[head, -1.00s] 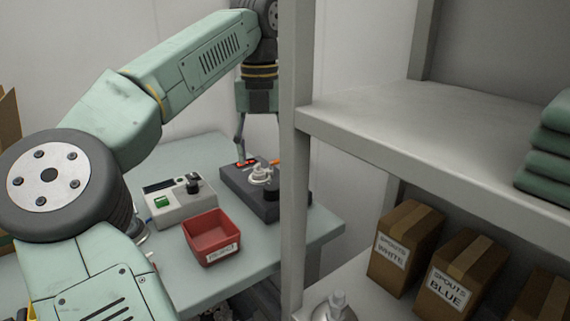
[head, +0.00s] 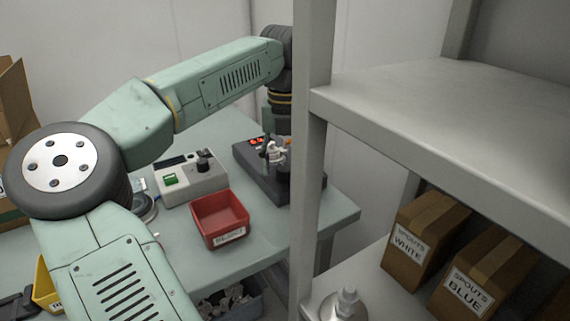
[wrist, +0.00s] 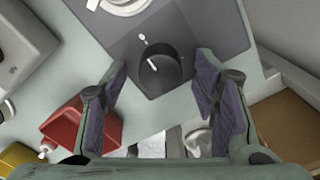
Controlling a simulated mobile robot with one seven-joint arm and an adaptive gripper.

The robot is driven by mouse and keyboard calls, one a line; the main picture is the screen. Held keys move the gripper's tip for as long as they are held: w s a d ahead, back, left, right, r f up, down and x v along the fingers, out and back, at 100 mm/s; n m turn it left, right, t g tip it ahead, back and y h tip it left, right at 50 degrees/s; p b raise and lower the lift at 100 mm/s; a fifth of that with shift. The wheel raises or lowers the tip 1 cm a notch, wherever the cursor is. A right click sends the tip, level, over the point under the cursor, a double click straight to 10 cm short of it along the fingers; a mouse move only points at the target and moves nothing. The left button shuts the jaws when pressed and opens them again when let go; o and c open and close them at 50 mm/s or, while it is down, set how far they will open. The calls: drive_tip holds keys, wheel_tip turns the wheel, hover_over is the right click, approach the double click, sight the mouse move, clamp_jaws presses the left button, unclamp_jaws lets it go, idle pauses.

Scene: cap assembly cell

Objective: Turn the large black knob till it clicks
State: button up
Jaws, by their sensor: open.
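The large black knob (wrist: 163,70) sits on the dark grey fixture block (wrist: 215,22). A white pointer line on its top aims up and left, toward a small pale mark on the block. My gripper (wrist: 161,76) is open, with one dark-padded finger on each side of the knob and a visible gap to it on both sides. Whether the fingertips are down at knob height is unclear. In the head view the block (head: 262,172) is partly behind the shelf post, and the large knob cannot be made out.
A red bin (head: 220,218) stands in front of the block. Left of the block is a pale box (head: 192,182) with a green button and a smaller black knob. The shelf post (head: 307,200) stands close in front of the block's right end.

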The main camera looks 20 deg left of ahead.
drive_tip(key=shift+f, duration=0.3)
drive_tip(key=shift+c, duration=0.4)
drive_tip(key=c, duration=1.1)
